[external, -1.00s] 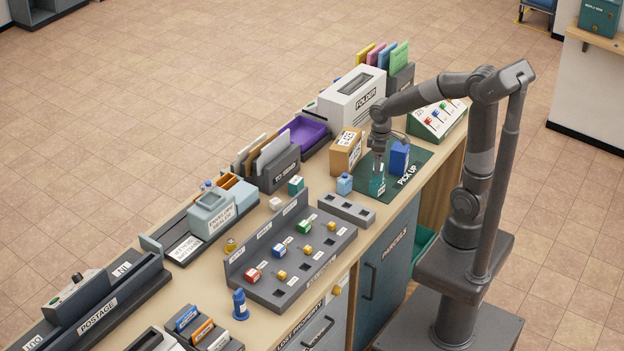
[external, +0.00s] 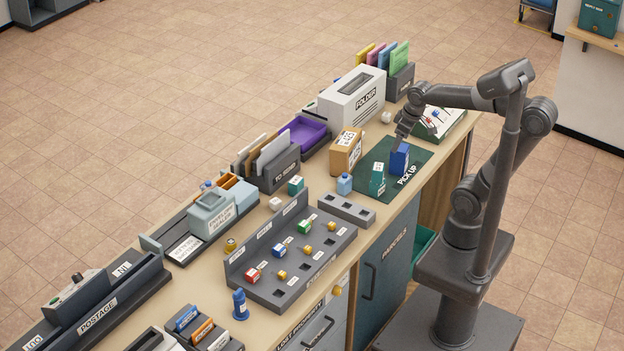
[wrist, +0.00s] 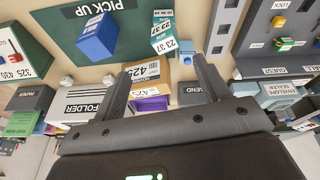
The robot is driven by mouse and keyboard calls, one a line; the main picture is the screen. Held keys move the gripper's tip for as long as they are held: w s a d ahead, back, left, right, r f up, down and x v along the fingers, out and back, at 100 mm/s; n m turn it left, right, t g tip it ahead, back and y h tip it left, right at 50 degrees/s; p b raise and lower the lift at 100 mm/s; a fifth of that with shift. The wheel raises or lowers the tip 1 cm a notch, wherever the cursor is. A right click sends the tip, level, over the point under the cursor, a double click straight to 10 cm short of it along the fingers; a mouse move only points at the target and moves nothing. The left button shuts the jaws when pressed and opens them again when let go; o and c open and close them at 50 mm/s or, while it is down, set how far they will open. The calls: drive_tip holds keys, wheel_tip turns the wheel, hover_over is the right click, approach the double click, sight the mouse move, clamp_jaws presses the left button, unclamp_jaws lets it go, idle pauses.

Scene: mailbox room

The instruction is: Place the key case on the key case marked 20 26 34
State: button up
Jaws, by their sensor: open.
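On the green PICK UP mat (external: 371,163) stands a tall teal key-case shape (external: 377,189) with white number labels. In the wrist view the teal piece (wrist: 162,15) shows two labels that seem to read 23 37. It may be two cases stacked; I cannot tell for sure. No label reading 20 26 34 is legible. A second teal case (external: 296,186) with a white label stands by the TO SEND holder. The gripper also shows in the wrist view (wrist: 160,70).
A brown box (external: 345,153) stands left of the mat, with a light-blue bottle (external: 344,184) in front. The FOLDER box (external: 350,97) is behind. A sloped green panel (external: 441,119) stands at the right.

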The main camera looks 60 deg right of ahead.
drive_tip(key=shift+s+d+r+m+t, duration=0.1)
drive_tip(key=shift+s+m+t, duration=0.4)
drive_tip(key=shift+s, duration=0.6)
drive_tip(key=shift+s+d+m+t, duration=0.1)
drive_tip(key=shift+s+m+t, duration=0.4)
drive_tip(key=shift+s, duration=0.6)
